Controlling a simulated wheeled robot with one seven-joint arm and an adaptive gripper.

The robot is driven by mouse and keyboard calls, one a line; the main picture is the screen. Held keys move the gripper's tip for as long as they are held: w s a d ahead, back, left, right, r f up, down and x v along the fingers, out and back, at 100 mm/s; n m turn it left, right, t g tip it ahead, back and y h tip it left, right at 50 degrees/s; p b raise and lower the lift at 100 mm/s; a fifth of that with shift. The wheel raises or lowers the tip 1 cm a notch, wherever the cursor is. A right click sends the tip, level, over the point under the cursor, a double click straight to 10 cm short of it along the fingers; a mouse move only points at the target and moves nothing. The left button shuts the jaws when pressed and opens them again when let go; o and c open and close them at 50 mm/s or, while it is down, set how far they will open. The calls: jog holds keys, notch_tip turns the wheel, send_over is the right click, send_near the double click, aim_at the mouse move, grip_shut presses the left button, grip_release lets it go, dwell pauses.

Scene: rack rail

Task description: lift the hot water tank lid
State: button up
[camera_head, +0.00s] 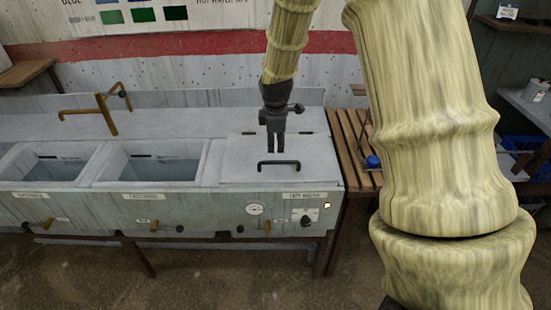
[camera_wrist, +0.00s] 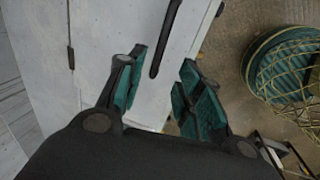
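The hot water tank lid (camera_head: 240,155) is a flat pale grey panel at the right end of the long sink unit, and it lies closed. A black bar handle (camera_head: 279,163) stands near its front edge. My gripper (camera_head: 276,150) is above the lid, just behind the handle in the head view. In the wrist view the handle (camera_wrist: 168,38) lies ahead of my gripper (camera_wrist: 158,88), whose teal-padded fingers are spread apart with nothing between them. The lid (camera_wrist: 105,50) fills the left of that view. Whether the fingers touch anything is not clear.
Two open basins (camera_head: 160,166) with water are left of the lid, with a brass tap (camera_head: 100,112) behind them. A slatted wooden bench (camera_head: 356,145) adjoins on the right. In the wrist view a wire basket (camera_wrist: 290,75) stands beyond the front edge.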

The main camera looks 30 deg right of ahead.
aim_at(275, 162)
jog(key=shift+w+d+f+p, duration=0.15)
jog(key=shift+w+f+p, duration=0.15)
jog(key=shift+f, duration=1.3)
jog(key=shift+w+d+f+p, duration=0.2)
jog(key=shift+w+f+p, duration=0.1)
jog(key=shift+f, duration=1.25)
jog(key=shift+w+d+f+p, duration=0.2)
jog(key=shift+f+p, duration=0.1)
jog(key=shift+f, duration=1.3)
jog(key=shift+a, duration=0.1)
grip_shut()
